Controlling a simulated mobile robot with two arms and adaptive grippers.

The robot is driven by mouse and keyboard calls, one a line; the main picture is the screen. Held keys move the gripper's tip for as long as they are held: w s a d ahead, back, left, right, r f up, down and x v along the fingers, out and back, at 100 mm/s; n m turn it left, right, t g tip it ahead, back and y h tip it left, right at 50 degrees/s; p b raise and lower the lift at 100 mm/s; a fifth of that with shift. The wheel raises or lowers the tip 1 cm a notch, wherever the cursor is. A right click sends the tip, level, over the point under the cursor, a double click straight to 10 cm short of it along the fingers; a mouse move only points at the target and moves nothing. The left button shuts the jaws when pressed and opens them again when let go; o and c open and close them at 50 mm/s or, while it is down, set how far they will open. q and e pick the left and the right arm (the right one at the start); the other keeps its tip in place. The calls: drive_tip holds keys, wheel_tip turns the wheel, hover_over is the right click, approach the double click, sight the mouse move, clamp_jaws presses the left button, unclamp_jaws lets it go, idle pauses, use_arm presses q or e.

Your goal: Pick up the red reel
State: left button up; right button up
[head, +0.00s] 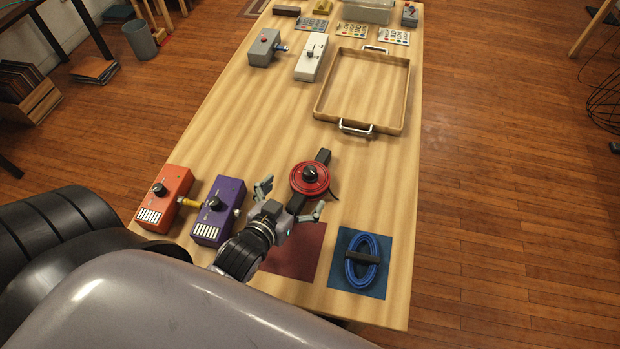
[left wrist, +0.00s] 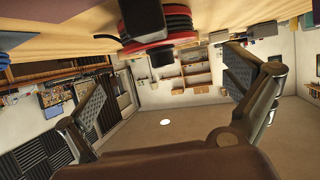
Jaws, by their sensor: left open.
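The red reel (head: 313,180) lies on the wooden table, a round red disc with a black knob on top and a black bar running under it. My left gripper (head: 290,197) is open just in front of the reel, its fingers spread to either side of the near end of the black bar. In the left wrist view the reel (left wrist: 160,45) shows at the top, beyond and between the open fingers of my left gripper (left wrist: 170,85). No contact between fingers and reel can be made out. My right gripper is not in view.
An orange box (head: 166,196) and a purple box (head: 218,212) stand left of my left gripper. A dark red mat (head: 298,258) and a blue mat (head: 341,274) with a blue coil (head: 372,262) lie in front. An empty wooden tray (head: 405,124) stands farther back; table between it and the reel is clear.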

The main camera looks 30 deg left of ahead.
sight(307, 177)
use_arm(q)
drive_tip(key=x, duration=0.3)
drive_tip(key=shift+w+f, duration=0.1)
drive_tip(key=shift+w, duration=0.1)
drive_tip(key=shift+r+p+x, duration=0.15)
drive_tip(key=shift+p+x, duration=0.1)
drive_tip(key=shift+x, duration=1.1)
drive_tip(key=shift+r+p+x, duration=0.1)
drive_tip(key=shift+p+x, duration=0.1)
drive_tip(key=shift+x, duration=1.1)
drive_tip(key=shift+w+a, duration=0.1)
drive_tip(key=shift+c, duration=0.2)
drive_tip(key=c, duration=1.2)
drive_tip(key=shift+r, duration=0.1)
drive_tip(key=shift+c, duration=0.3)
drive_tip(key=shift+r, duration=0.1)
